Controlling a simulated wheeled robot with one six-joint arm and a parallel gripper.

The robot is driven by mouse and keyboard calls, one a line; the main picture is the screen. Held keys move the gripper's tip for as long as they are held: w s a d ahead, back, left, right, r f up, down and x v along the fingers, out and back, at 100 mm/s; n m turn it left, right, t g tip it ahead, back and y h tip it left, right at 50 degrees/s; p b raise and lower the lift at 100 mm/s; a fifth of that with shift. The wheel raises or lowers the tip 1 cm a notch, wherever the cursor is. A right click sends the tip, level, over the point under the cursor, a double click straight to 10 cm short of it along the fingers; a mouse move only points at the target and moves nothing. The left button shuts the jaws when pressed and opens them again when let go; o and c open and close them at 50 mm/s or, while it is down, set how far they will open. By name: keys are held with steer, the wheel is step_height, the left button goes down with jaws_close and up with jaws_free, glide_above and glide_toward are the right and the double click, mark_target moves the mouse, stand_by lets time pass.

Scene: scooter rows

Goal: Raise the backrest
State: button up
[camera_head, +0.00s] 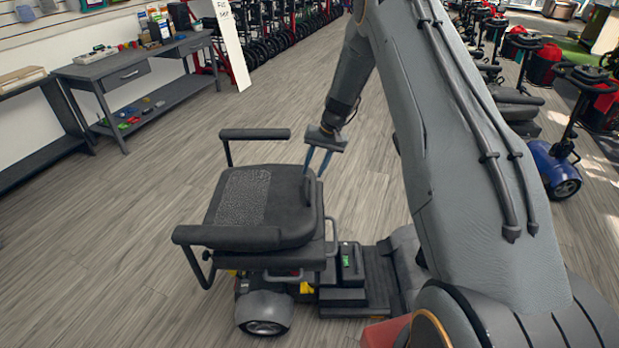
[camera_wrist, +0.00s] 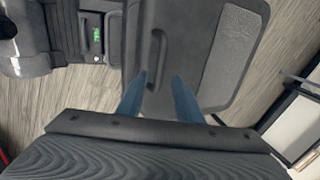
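The scooter's backrest (camera_head: 285,205) is folded down flat over the seat, a dark panel with a grey speckled patch (camera_head: 240,196). In the wrist view the backrest (camera_wrist: 190,50) fills the centre, with the same patch (camera_wrist: 232,45) to the right. A dark bar handle (camera_wrist: 157,58) stands on the panel. My gripper (camera_head: 315,173) is over the panel's right side in the head view. Its two blue fingers are apart and empty. In the wrist view my gripper (camera_wrist: 160,80) has the handle's near end between its fingertips; I cannot tell whether they touch.
Armrests (camera_head: 255,134) (camera_head: 228,238) flank the seat. The scooter's deck, with a green-lit box (camera_head: 347,260), lies to its right. A grey workbench (camera_head: 130,70) stands at the upper left. More scooters (camera_head: 550,165) line the right. The wooden floor left of the seat is clear.

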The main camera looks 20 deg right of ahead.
mark_target(307, 184)
steer(key=shift+p+x, duration=0.7)
steer(key=shift+x, duration=2.15)
jaws_close()
